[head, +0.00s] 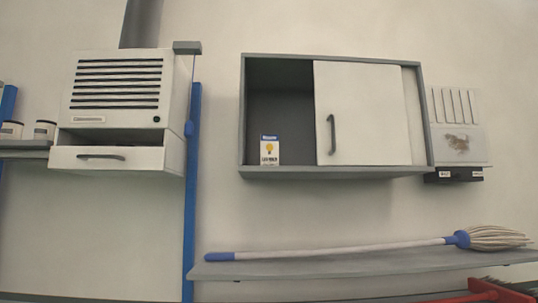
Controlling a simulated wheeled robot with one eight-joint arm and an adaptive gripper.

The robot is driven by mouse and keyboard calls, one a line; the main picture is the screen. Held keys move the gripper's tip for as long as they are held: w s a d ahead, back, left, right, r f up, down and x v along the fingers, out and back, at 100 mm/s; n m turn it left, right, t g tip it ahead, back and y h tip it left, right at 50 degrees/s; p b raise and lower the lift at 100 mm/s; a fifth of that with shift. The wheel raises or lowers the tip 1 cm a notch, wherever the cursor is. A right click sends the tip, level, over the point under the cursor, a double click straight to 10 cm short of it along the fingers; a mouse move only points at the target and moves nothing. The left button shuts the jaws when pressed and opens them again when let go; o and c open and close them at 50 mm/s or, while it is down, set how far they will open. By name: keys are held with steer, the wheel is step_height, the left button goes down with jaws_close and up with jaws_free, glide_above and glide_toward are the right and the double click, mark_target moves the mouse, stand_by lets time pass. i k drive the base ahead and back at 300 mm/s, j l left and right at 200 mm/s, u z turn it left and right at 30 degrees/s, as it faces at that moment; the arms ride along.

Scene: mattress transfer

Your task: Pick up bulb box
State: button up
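The bulb box (269,150) is a small white box with a blue top band and a yellow bulb picture. It stands upright in the open left part of a grey wall cabinet (330,172), on the cabinet floor near the front edge. The cabinet's white sliding door (362,112) with a dark handle covers the middle and right part. Nothing covers the front of the box. My gripper is not in the head view.
Below, a mop (350,248) lies along a grey shelf (300,266). A white vent unit with a drawer (117,159) hangs at left beside a blue post (190,200). A red object (487,292) shows at bottom right. The wall between cabinet and shelf is clear.

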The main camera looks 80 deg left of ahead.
mark_target(269, 152)
steer(key=i+j+u, duration=0.1)
steer(key=i+u, duration=0.15)
steer(key=u, duration=0.25)
steer(key=i+u, duration=0.25)
steer(key=u, duration=0.25)
steer(key=i+l+u, duration=0.15)
steer(key=u, duration=0.3)
steer(key=i+l+u, duration=0.2)
steer(key=u, duration=0.3)
steer(key=i+l, duration=0.05)
steer(key=i, duration=0.05)
